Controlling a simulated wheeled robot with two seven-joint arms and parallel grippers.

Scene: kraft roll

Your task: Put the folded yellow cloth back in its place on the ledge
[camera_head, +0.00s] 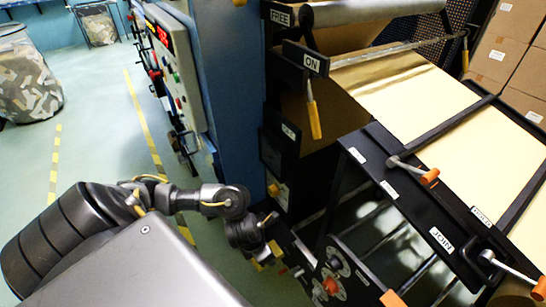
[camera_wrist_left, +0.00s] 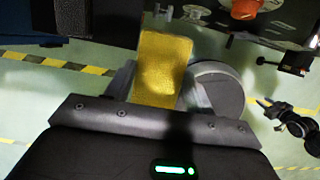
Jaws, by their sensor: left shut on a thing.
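The folded yellow cloth (camera_wrist_left: 162,70) stands out between the two fingers of my left gripper (camera_wrist_left: 158,88) in the left wrist view. The gripper is shut on it, and its top end reaches past the fingertips. In the head view my left arm comes in from the left and ends at the wrist (camera_head: 245,232), low beside the black machine frame. A small yellow patch shows near there, but I cannot tell if it is the cloth. I cannot make out the ledge for certain.
A blue machine column (camera_head: 232,100) stands beyond my left arm. A black table (camera_head: 440,240) with levers and a kraft sheet (camera_head: 425,100) is at the right. A panel with an orange-red knob (camera_head: 331,286) is close to the wrist.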

